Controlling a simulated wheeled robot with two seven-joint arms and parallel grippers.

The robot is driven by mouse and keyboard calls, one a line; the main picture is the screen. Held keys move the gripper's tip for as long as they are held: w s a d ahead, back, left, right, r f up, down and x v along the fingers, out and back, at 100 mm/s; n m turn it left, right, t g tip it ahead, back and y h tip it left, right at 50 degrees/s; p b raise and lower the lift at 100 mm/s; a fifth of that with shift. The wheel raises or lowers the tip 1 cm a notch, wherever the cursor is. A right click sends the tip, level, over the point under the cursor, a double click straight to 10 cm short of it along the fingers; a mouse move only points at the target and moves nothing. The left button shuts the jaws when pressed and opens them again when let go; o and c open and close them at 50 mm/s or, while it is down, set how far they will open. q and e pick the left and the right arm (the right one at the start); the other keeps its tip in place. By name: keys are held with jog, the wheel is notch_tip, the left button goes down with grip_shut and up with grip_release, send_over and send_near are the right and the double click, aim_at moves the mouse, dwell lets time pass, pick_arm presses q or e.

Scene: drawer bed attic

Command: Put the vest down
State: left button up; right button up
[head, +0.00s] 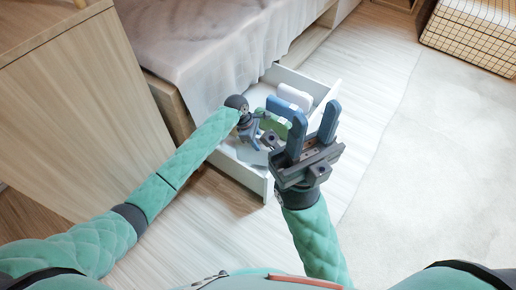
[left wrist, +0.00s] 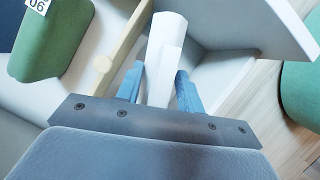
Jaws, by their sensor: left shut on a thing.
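My left gripper (head: 258,126) reaches into the open drawer (head: 325,92) under the bed. In the left wrist view its blue fingers (left wrist: 160,88) are shut on a narrow white piece (left wrist: 167,45), which appears to be the vest; its full shape is not clear. In the head view the held piece is mostly hidden by the gripper and arm. My right gripper (head: 315,112) is open and empty, in front of the drawer's right side as seen from the head.
The drawer holds a green item (head: 273,124), a blue item (head: 284,108) and a white item (head: 295,96). The bed (head: 200,35) stands behind, a wooden cabinet (head: 85,110) at left. A checked box (head: 475,35) stands far right; the rug (head: 430,160) is clear.

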aim_at(245, 153)
pick_arm(q)
notch_tip(245, 153, down, 5)
jog(key=shift+r+b, duration=0.2)
jog(key=shift+b, duration=0.8)
jog(key=o, duration=1.2)
jog(key=shift+f, duration=0.15)
jog(key=shift+o, duration=0.2)
